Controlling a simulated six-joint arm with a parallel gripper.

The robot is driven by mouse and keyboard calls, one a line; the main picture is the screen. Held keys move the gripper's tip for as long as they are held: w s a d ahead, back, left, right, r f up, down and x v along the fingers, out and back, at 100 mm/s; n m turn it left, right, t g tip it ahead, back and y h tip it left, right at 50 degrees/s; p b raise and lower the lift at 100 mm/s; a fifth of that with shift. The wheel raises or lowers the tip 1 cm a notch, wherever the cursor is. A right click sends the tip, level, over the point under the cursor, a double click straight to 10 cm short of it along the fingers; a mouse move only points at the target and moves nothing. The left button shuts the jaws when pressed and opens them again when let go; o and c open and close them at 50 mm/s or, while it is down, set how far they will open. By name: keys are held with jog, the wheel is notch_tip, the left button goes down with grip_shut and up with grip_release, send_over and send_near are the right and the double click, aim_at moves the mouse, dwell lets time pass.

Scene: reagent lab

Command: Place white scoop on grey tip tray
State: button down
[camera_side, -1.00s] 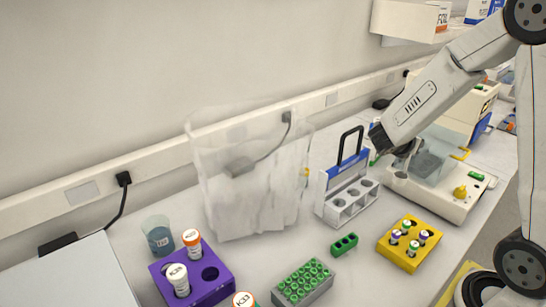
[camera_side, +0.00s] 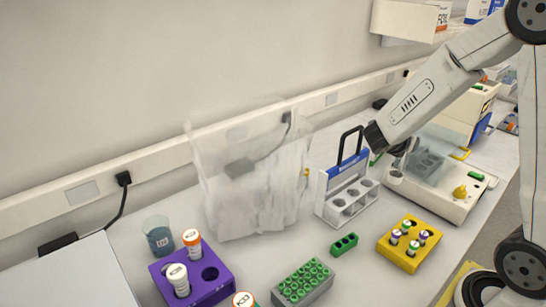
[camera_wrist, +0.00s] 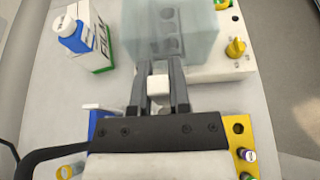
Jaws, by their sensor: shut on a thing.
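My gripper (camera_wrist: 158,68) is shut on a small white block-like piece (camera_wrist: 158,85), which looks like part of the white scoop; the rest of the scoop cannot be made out. In the side view, my gripper (camera_side: 400,155) is dark and small below the wrist, between the blue-and-white rack and the clear-lidded machine, and what it holds is not clear there. A grey tray (camera_side: 318,294) with several green pieces in it stands at the front centre of the bench, well to the left of my gripper; I cannot tell for certain that it is the tip tray.
A blue-and-white rack with a tall black handle (camera_side: 350,143) stands close left of my gripper. The clear-lidded machine (camera_side: 440,196) is beside it. A yellow tube block (camera_side: 405,259), green block (camera_side: 344,245), purple rack (camera_side: 212,289) and clear bag (camera_side: 250,205) also stand here.

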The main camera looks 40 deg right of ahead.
jog(key=w+a+r+n+t, duration=0.1)
jog(key=w+a, duration=0.1)
jog(key=a, duration=0.7)
jog(key=w+a+r+n+t, duration=0.1)
jog(key=w+a+t, duration=0.15)
jog(key=a, duration=0.65)
jog(key=s+a+n, duration=0.1)
jog(key=s+a, duration=0.2)
jog(key=a, duration=0.6)
jog(key=s+a+n+t+y, duration=0.1)
jog(key=s+a, duration=0.2)
jog(key=a, duration=0.7)
jog(key=shift+s+r+n, duration=0.25)
jog(key=shift+r+n, duration=0.05)
jog(key=shift+d+f+t, duration=0.1)
jog(key=shift+t, duration=0.15)
jog(key=shift+f, duration=2.15)
jog(key=shift+f, duration=1.75)
jog(key=shift+f, duration=0.15)
